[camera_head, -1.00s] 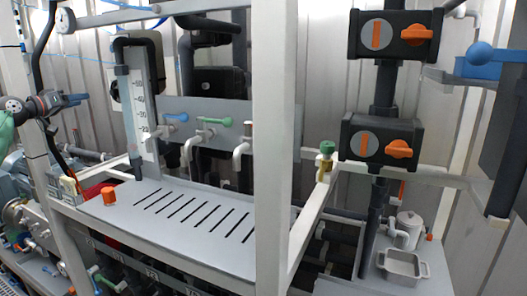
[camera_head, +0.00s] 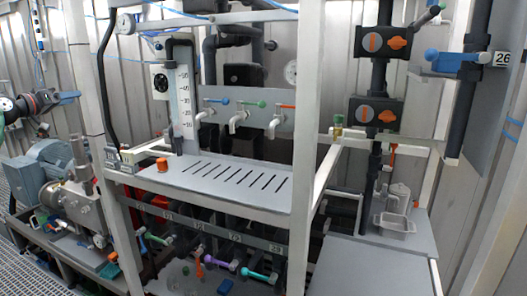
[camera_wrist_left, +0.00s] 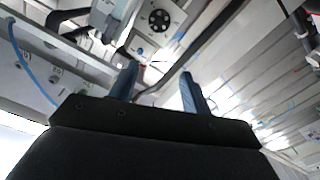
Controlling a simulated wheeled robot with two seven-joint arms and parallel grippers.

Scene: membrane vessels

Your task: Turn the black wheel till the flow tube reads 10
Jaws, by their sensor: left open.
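The black wheel (camera_head: 160,82) is on a pale panel just left of the flow tube. It also shows at the top of the left wrist view (camera_wrist_left: 158,20), beyond the fingers. The flow tube (camera_head: 184,104) is upright with a white numbered scale; its reading is too small to tell. My left gripper (camera_head: 67,97) is at the left, apart from the wheel and left of a white frame post. In the left wrist view its two blue fingers (camera_wrist_left: 158,78) are spread with nothing between them. My right gripper is not in view.
A white post (camera_head: 93,100) and a black hose (camera_head: 104,80) stand between my left gripper and the wheel. A slotted grey shelf (camera_head: 215,180) with an orange knob (camera_head: 162,164) lies below the tube. Small coloured valves (camera_head: 247,104) are to its right.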

